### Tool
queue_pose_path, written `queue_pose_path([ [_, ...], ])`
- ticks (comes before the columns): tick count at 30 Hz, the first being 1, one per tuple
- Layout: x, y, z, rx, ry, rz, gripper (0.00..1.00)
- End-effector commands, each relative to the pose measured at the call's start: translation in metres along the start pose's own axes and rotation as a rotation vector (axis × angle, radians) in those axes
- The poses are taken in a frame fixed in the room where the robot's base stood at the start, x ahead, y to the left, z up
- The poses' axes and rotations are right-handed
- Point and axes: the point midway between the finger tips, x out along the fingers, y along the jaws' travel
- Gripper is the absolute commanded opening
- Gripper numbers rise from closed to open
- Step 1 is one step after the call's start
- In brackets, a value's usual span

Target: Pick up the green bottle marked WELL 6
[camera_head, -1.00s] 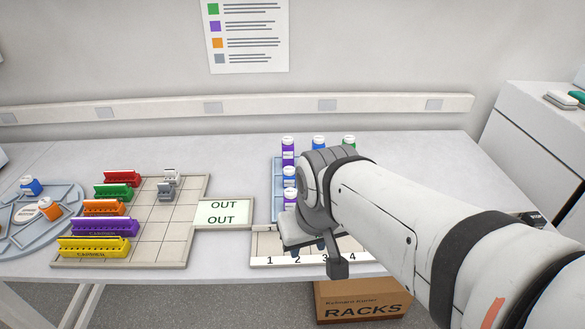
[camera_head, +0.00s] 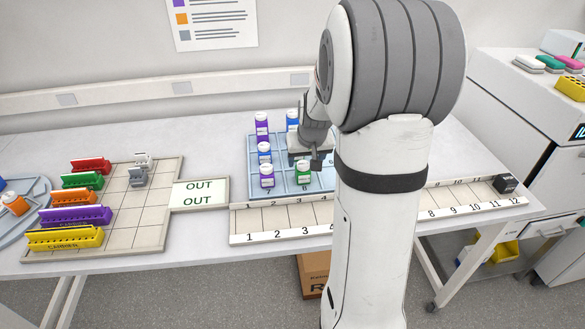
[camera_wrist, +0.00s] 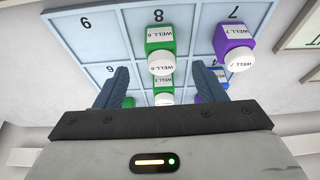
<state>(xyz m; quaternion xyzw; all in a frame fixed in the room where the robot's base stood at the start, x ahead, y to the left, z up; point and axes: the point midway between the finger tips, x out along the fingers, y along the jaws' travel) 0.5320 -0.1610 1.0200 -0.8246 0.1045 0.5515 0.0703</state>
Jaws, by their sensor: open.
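In the wrist view, which looks upside down, a green bottle (camera_wrist: 157,40) with a white cap stands in the tray cell numbered 8; its label appears to read WELL 6. In the head view it is the green bottle (camera_head: 303,172) in the tray's front row. My gripper (camera_wrist: 160,72) is open and empty; its fingertips are spread left and right of the bottle's cap, apart from it. Another green bottle (camera_wrist: 164,94) shows between the fingers, its label unreadable. In the head view my gripper (camera_head: 317,160) hangs over the tray just behind the front green bottle.
A purple bottle (camera_wrist: 236,38) marked WELL 7 stands in the neighbouring cell. Blue (camera_head: 265,156) and purple (camera_head: 262,131) bottles stand farther back in the blue tray (camera_head: 284,191). A numbered rack (camera_head: 262,222) lies in front. My arm hides the tray's right side.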

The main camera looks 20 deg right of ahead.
Motion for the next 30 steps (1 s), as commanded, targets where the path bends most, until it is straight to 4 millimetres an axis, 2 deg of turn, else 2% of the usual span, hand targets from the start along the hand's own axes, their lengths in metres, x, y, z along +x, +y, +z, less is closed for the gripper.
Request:
queue_pose_path([
  [11,0.037,0.0,-0.002,0.001,-0.002,0.001,0.64],
  [18,0.069,-0.002,-0.002,0.003,-0.003,0.001,0.64],
  [23,0.078,-0.001,-0.003,0.004,0.0,0.002,0.64],
  [29,0.079,-0.001,-0.003,0.004,0.001,0.002,0.64],
  [30,0.079,-0.001,-0.003,0.004,0.001,0.002,0.61],
])
